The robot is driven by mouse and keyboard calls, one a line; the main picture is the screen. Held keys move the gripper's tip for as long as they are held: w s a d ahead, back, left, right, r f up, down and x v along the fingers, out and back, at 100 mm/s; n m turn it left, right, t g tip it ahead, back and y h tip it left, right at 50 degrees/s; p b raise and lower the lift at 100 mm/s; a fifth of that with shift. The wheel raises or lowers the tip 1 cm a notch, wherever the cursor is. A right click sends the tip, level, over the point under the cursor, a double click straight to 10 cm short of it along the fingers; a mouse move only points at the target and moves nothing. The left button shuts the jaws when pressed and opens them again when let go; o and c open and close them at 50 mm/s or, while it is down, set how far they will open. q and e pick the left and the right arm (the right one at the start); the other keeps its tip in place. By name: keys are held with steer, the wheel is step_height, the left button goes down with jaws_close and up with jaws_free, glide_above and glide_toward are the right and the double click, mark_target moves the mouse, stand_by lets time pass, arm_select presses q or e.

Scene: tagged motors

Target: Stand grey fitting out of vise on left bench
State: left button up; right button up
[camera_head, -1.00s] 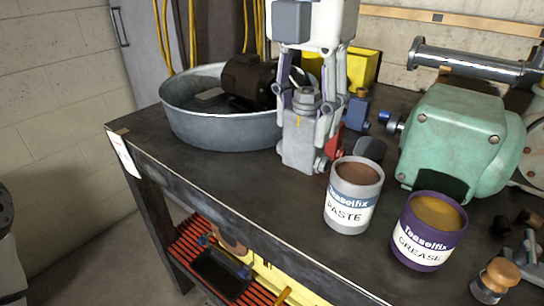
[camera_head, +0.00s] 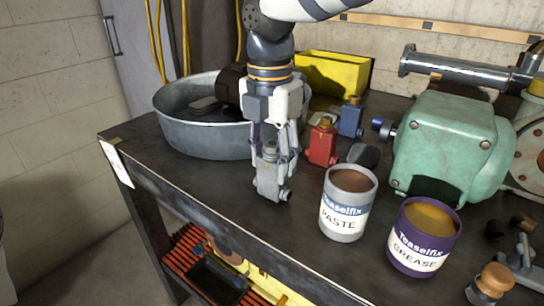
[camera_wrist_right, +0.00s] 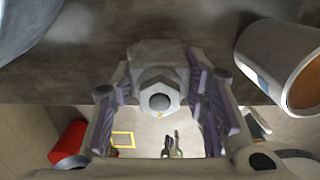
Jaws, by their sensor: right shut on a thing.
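The grey fitting (camera_head: 270,182) is a blocky grey body with a hex top and a small side port. It is upright between the fingers of my right gripper (camera_head: 272,160), which is shut on it. It is over the front part of the dark bench (camera_head: 225,190), between the metal pan and the paste tub. I cannot tell whether its base touches the bench top. In the right wrist view the fitting's hex end (camera_wrist_right: 160,88) shows between the two fingers. My left gripper is not in view. I cannot make out a vise.
The round metal pan (camera_head: 195,135) stands behind left. A red fitting (camera_head: 322,143) and a blue fitting (camera_head: 351,117) stand behind right. The paste tub (camera_head: 345,215), grease tub (camera_head: 420,245) and green motor (camera_head: 450,145) are to the right. The bench's front edge is close.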

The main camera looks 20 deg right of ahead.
steer(key=o, duration=1.4)
steer(key=shift+f, duration=0.1)
step_height(320, 180, up, 11)
steer(key=shift+a+r+b, duration=0.1)
steer(key=shift+r+b, duration=0.05)
steer(key=shift+b, duration=0.25)
steer(key=shift+s+r, duration=0.15)
steer(key=shift+r, duration=0.3)
